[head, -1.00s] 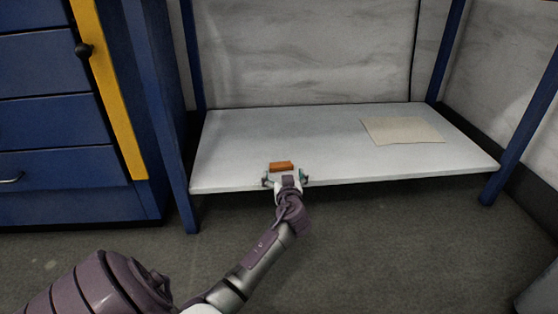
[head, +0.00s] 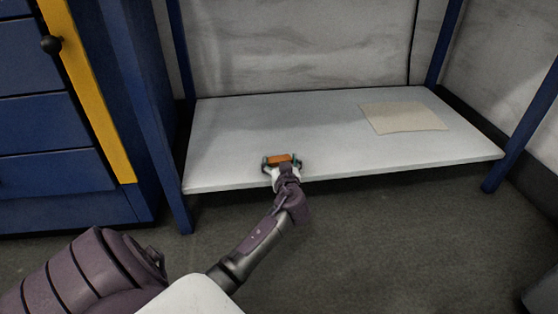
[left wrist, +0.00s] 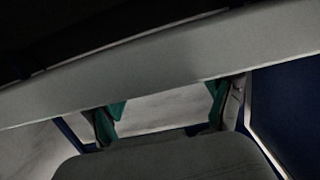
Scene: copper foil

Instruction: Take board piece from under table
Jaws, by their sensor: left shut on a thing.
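A small orange-brown board piece (head: 279,158) shows at the front part of the white lower shelf (head: 230,130) under the table, in the head view. My left gripper (head: 282,162) is at the piece, with its green-tipped fingers on either side, shut on it. Whether the piece touches the shelf is hard to tell. The left wrist view shows the two green fingertips (left wrist: 165,105) spread around a gap, with a pale band crossing above them. The piece is not clear there. My right gripper is not in view.
A beige flat sheet (head: 403,117) lies on the right part of the shelf. Blue table legs (head: 150,120) stand at the shelf's corners. A blue drawer cabinet (head: 45,140) with a yellow strip is on the left. The shelf's middle is clear.

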